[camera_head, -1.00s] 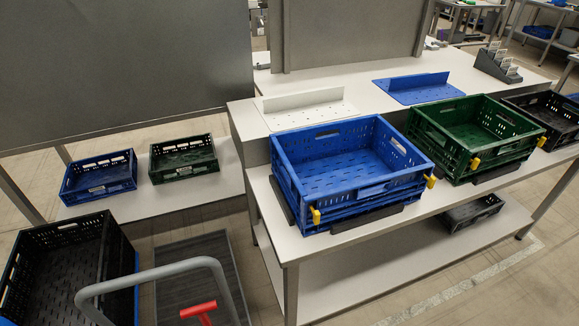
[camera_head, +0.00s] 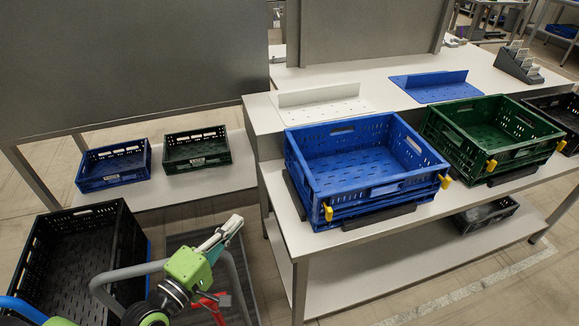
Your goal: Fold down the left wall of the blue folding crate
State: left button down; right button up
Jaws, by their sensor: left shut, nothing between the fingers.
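The blue folding crate (camera_head: 402,185) stands on the white table, with its left, back and right walls upright. Its front edge sits low, with yellow latches (camera_head: 328,212) at the front corners. The left wall (camera_head: 298,175) of the crate is upright and nothing touches it. My left gripper (camera_head: 226,232) shows at the lower left, below and to the left of the crate and well apart from it. It is shut and empty. My right gripper is not in view.
A green crate (camera_head: 470,170) stands close to the right of the blue one. Black crate (camera_head: 112,222) and grey bar (camera_head: 118,275) are at the lower left. Small blue crate (camera_head: 113,180) and small dark green crate (camera_head: 197,163) sit on a low shelf. A grey panel stands behind.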

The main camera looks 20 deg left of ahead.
pick_arm(q)
jog(key=p, duration=0.3)
send_near(297, 157)
jog(key=w+a, duration=0.2)
jog(key=w, duration=0.1)
jog(key=w+d+p, duration=0.1)
jog(key=w+d, duration=0.1)
jog(key=shift+w+d+f+n, duration=0.25)
jog(key=shift+f+n, duration=0.05)
jog(key=shift+w+d+f+p, duration=0.1)
jog(key=shift+w+d+p, duration=0.05)
jog(key=shift+d+p, duration=0.15)
jog(key=shift+w, duration=0.1)
